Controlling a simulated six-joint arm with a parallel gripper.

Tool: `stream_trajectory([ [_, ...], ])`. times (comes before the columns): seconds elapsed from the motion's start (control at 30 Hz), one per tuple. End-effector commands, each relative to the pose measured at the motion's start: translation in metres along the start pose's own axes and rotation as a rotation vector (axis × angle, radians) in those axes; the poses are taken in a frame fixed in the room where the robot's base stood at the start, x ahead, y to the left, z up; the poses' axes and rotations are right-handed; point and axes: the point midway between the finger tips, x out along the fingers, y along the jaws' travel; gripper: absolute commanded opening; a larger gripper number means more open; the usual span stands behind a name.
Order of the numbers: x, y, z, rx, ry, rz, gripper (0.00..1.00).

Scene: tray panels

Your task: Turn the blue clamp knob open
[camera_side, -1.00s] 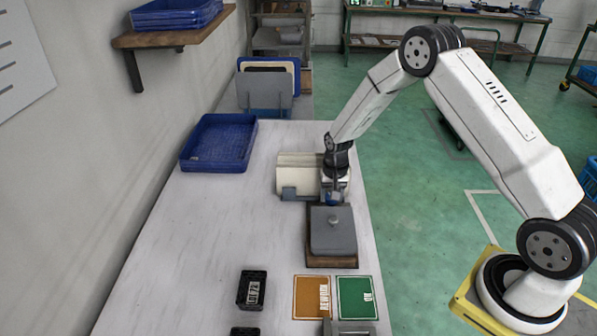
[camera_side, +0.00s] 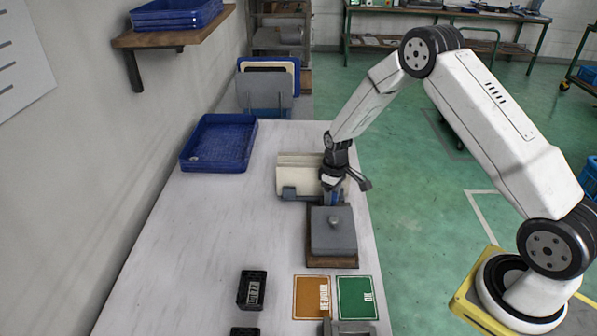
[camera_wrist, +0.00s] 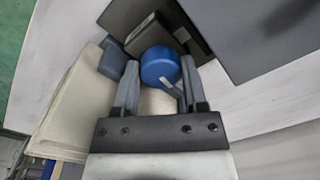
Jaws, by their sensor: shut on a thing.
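The blue clamp knob (camera_wrist: 160,66) shows in the wrist view between the tips of my gripper (camera_wrist: 160,80). My gripper is shut on the knob, one finger on each side. A short grey tab lies in front of the knob between the fingers. In the side view my gripper (camera_side: 333,197) points down just behind the grey plate, and it hides most of the knob. The grey plate (camera_side: 332,240) with a small round knob on top lies on a brown wooden base (camera_side: 332,262).
Cream panels (camera_side: 291,178) stand in a grey holder right beside my gripper. A blue tray (camera_side: 220,143) lies at the back left. A black labelled box (camera_side: 252,290), an orange card (camera_side: 311,297) and a green card (camera_side: 357,297) lie in front. The bench's left middle is clear.

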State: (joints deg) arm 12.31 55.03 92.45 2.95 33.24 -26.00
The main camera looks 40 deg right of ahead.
Motion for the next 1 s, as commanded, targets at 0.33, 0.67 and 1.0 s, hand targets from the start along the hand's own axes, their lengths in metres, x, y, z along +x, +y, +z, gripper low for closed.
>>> stream_trajectory([
  [0.33, -0.0002, 0.0001, 0.0002, -0.126, -0.005, -0.001, 0.0],
  [0.67, -0.0002, 0.0002, 0.0002, -0.136, -0.006, 0.0, 0.0],
  [1.0, -0.0001, 0.0005, 0.0, -0.135, -0.004, 0.001, 0.9],
])
